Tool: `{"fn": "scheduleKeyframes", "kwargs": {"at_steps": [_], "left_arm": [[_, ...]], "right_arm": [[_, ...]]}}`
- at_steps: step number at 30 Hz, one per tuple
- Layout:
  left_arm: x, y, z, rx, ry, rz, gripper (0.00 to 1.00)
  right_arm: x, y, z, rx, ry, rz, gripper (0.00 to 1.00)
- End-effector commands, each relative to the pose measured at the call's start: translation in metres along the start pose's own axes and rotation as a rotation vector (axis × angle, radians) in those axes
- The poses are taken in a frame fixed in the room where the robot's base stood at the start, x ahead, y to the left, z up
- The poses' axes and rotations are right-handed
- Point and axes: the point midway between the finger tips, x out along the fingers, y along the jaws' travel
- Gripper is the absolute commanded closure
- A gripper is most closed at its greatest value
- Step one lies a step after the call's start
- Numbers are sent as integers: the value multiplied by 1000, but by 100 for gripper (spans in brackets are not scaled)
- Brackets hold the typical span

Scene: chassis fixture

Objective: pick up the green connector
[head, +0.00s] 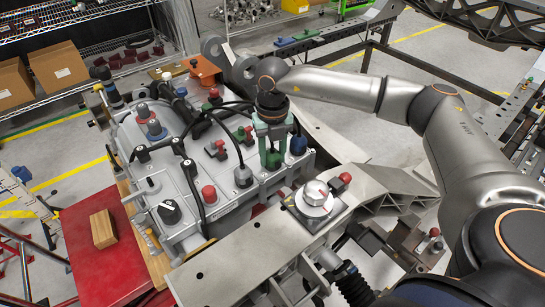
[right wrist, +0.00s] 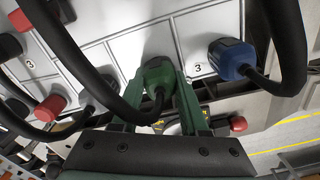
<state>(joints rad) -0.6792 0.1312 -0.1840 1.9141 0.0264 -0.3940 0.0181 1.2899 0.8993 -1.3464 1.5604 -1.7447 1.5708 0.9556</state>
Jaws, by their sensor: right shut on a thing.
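The green connector (head: 273,160) is a dark green plug upright at the right part of the grey housing's panel. It also shows in the right wrist view (right wrist: 158,76), with a black cable coming off it. My right gripper (head: 271,145) points down over it, its pale green fingers on either side and shut on the connector. In the right wrist view the fingers (right wrist: 163,92) flank it. I cannot tell whether it is seated in the panel or just clear of it. My left gripper is not in either view.
A blue connector (right wrist: 231,58) stands close by on the panel (right wrist: 208,22). Several black cables loop around the gripper. Red caps (head: 209,194) and a black knob (head: 169,211) stick up from the housing (head: 185,232). A metal beam (head: 240,262) runs along the front.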

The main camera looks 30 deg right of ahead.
Motion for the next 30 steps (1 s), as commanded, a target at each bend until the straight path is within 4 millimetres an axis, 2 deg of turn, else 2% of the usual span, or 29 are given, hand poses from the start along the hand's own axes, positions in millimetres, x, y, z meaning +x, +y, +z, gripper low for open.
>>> {"fn": "scheduleKeyframes", "kwargs": {"at_steps": [12,17,22,26,30], "left_arm": [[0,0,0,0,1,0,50],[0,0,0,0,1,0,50],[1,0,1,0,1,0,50],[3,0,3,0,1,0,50],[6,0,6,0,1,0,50]], "right_arm": [[-1,0,0,0,-1,0,100],[-9,0,1,0,-2,1,100],[-33,0,1,0,-3,2,100],[-56,-7,-19,-2,-5,1,100],[-90,-15,-47,-1,-6,2,100]]}}
